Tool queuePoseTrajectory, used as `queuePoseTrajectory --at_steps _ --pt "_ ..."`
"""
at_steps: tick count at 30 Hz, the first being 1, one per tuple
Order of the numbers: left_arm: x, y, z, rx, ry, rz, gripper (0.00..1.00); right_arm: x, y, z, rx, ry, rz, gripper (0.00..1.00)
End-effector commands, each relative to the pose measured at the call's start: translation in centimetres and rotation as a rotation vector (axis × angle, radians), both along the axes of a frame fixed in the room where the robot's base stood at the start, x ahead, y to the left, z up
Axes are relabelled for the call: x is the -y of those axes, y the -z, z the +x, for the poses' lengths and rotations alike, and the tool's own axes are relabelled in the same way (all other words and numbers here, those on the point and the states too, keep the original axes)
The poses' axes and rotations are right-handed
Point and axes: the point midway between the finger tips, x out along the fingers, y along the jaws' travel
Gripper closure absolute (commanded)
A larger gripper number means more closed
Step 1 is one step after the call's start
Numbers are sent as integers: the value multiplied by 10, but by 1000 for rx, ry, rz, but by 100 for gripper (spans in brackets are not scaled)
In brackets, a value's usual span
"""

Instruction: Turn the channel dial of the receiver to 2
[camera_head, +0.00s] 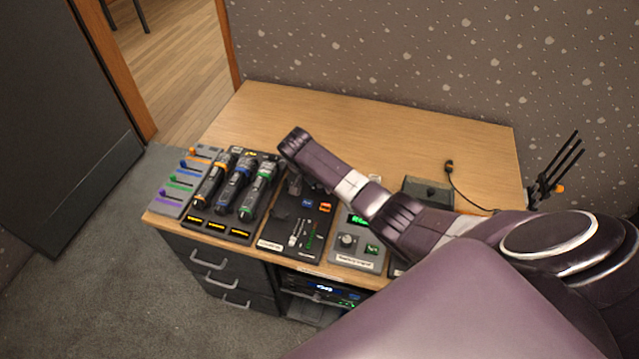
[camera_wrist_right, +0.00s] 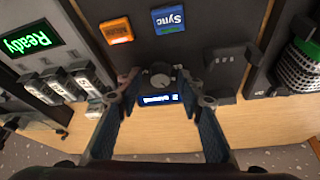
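The receiver is a dark panel (camera_head: 284,230) with a blue Sync button and an orange button; its face also shows in the right wrist view (camera_wrist_right: 205,60). Its round dark dial (camera_wrist_right: 160,79) sits beside a small lit blue-white display (camera_wrist_right: 158,99), whose text is too small to read surely. My right gripper (camera_wrist_right: 160,92) is open, with one finger on each side of the dial and display. Contact with the dial cannot be told. In the head view my right arm reaches over the desk and its gripper (camera_head: 294,186) points down at the panel, largely hiding the dial. My left gripper is out of view.
A unit with a green display (camera_head: 360,245) is on the right. The back of the wooden desk (camera_head: 300,105) is clear.

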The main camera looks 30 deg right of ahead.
Motion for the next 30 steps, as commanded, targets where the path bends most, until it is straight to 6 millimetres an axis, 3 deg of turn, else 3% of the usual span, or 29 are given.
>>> queuePoseTrajectory --at_steps 8,14,24,30 --pt "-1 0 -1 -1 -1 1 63 0 -1 0 1 0 0 64" --pt "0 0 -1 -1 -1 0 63 -6 -15 -2 2 -2 1 64" --pt "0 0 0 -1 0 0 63 -30 -77 -12 5 -2 1 64" --pt "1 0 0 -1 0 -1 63 -39 -103 -17 3 -1 1 64"
